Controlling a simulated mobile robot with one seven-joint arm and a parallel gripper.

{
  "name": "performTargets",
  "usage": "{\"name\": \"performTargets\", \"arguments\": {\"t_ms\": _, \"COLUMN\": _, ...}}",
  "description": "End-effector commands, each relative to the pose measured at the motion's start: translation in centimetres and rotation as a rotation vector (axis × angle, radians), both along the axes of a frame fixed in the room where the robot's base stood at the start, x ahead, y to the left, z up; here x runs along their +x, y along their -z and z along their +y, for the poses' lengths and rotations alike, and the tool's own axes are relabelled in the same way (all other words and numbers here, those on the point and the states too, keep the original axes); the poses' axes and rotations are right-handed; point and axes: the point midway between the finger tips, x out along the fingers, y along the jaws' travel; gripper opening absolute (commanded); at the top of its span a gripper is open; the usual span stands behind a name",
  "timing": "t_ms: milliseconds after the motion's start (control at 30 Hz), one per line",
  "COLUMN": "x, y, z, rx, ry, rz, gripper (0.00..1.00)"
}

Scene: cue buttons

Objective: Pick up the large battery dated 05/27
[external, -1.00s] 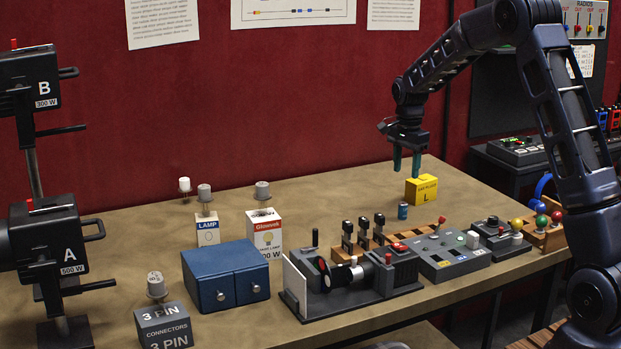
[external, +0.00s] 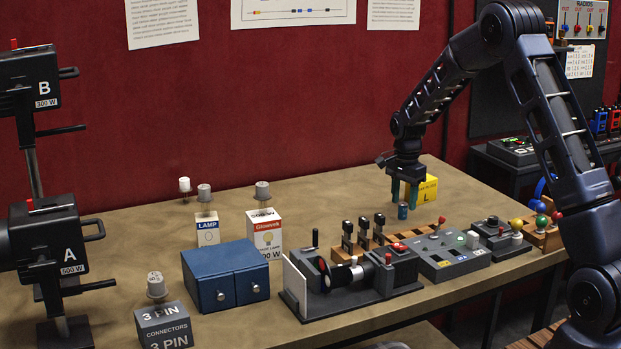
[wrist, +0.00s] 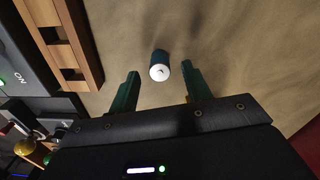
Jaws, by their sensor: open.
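A small blue-teal cylinder with a pale top, likely the battery (external: 403,211), stands upright on the table beside the yellow box. Its date is too small to read. In the wrist view the battery (wrist: 160,66) stands just ahead of the gap between my fingers. My gripper (external: 403,200) points down, with its green fingers low over the table at the battery. In the wrist view my gripper (wrist: 162,82) is open and empty, a finger on each side of the gap. I cannot tell whether a finger touches the battery.
The yellow box marked L (external: 428,188) stands close on the right of my fingers. A wooden holder (external: 368,240) with dark levers and a grey button panel (external: 450,258) lie in front.

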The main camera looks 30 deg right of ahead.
Motion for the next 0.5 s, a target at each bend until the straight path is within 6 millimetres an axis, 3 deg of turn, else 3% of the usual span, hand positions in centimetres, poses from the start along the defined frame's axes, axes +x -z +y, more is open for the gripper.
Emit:
{"name": "performTargets", "arguments": {"t_ms": 133, "x": 0.0, "y": 1.8, "z": -0.1, "rx": 0.0, "ry": 0.0, "rz": 0.001, "gripper": 0.49}}
{"name": "performTargets", "arguments": {"t_ms": 367, "x": 0.0, "y": 2.1, "z": 0.0, "rx": -0.001, "ry": -0.001, "rz": 0.0, "gripper": 0.49}}
{"name": "performTargets", "arguments": {"t_ms": 400, "x": 0.0, "y": 2.1, "z": 0.0, "rx": -0.001, "ry": 0.0, "rz": 0.0, "gripper": 0.47}}
{"name": "performTargets", "arguments": {"t_ms": 500, "x": 0.0, "y": 2.1, "z": 0.0, "rx": -0.001, "ry": 0.0, "rz": 0.0, "gripper": 0.27}}
